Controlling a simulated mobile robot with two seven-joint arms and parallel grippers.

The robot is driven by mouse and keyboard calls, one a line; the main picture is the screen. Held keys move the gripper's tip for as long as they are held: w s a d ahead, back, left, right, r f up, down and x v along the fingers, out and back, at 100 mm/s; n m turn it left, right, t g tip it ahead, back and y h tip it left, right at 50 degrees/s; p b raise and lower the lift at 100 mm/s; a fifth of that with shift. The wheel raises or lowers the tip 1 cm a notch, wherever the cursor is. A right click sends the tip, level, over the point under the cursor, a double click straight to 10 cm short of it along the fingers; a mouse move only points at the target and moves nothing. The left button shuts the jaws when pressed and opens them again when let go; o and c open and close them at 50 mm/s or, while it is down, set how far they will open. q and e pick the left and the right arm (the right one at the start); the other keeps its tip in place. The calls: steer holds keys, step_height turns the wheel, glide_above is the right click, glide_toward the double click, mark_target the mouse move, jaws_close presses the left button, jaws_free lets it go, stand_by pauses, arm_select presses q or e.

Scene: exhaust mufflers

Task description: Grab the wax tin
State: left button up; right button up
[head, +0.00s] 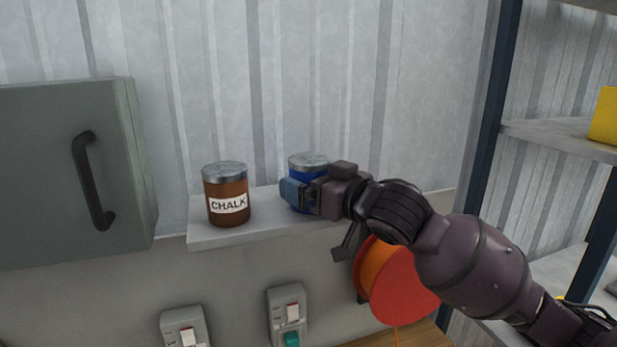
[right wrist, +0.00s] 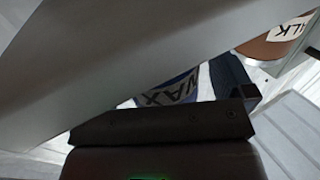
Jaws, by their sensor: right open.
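The wax tin (head: 308,162) is blue with a grey metal lid and stands upright on the wall shelf (head: 265,233). In the head view my right gripper (head: 302,196) is in front of it and hides much of its body. The gripper is open, with its blue-grey fingertips close against the tin's side. In the right wrist view the tin (right wrist: 168,93) shows its WAX label upside down, next to one dark blue finger. Whether the fingers touch the tin cannot be told. My left gripper is not in view.
A brown chalk tin (head: 228,195) stands on the same shelf, left of the wax tin, with a gap between. A grey cabinet (head: 65,180) hangs at left. A red-orange reel (head: 400,285) hangs below the shelf. Shelving with a dark post (head: 490,130) stands at right.

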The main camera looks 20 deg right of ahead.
steer(key=shift+w+a, duration=0.15)
steer(key=shift+w, duration=0.15)
steer(key=c, duration=1)
steer(key=shift+c, duration=0.5)
steer(key=shift+r, duration=0.15)
